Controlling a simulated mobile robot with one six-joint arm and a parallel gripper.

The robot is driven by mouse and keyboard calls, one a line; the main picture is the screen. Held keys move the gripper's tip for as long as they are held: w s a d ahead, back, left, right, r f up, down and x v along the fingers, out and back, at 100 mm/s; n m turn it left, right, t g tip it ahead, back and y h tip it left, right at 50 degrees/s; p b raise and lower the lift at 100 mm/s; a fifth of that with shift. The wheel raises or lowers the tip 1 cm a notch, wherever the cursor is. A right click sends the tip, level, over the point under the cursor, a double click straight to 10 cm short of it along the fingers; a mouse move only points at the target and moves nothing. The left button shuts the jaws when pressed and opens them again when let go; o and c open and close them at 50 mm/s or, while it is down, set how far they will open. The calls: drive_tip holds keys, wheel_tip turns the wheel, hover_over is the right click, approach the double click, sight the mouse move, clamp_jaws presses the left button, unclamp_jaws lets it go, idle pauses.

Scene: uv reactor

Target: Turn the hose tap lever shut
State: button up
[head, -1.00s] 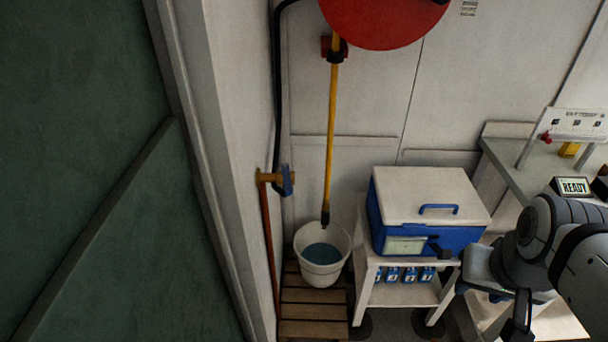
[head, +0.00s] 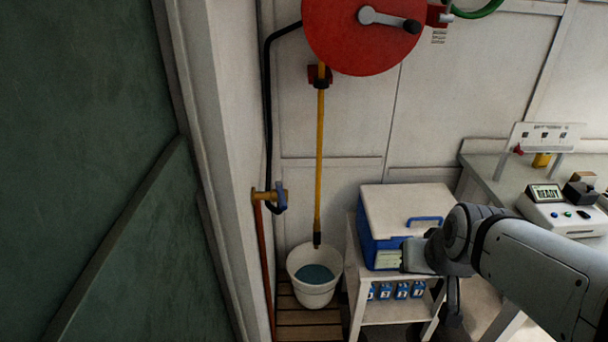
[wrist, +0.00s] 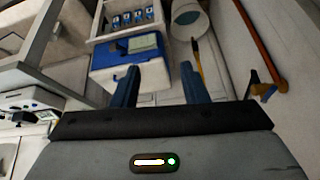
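The hose tap (head: 263,195) is a brass fitting on the side wall at the left, on top of a copper pipe. Its blue lever (head: 281,195) stands roughly upright in the head view. In the wrist view the blue lever (wrist: 264,91) shows at the right, beyond and to the right of my fingers. My gripper (wrist: 160,86) is open and empty, its two blue fingers apart, with the cooler behind them. In the head view my arm is at the right, in front of the cooler, well away from the tap; the fingertips are hard to make out there.
A white bucket (head: 314,278) of water stands on wooden slats (head: 300,322) below the yellow hose (head: 319,160). A blue-and-white cooler (head: 400,212) sits on a white cart (head: 390,310). A red reel (head: 350,35) hangs above. A bench (head: 487,172) is at right.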

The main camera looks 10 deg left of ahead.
drive_tip(key=w+a+f+n+t+y, duration=0.1)
drive_tip(key=w+a+f+t, duration=0.1)
drive_tip(key=w+a, duration=0.55)
drive_tip(key=n+t+y, duration=0.3)
drive_tip(key=t+y, duration=0.2)
drive_tip(key=t, duration=0.4)
approach(284, 208)
drive_tip(key=x, duration=0.5)
drive_tip(key=shift+w+a+f+b, duration=0.1)
drive_tip(key=shift+w+f+b, duration=0.15)
drive_tip(key=shift+w+b, duration=0.1)
drive_tip(key=p+x, duration=0.2)
drive_tip(key=x, duration=0.5)
drive_tip(key=shift+w+a+p, duration=0.2)
drive_tip(key=shift+w+p, duration=0.1)
drive_tip(key=shift+p, duration=0.05)
clamp_jaws()
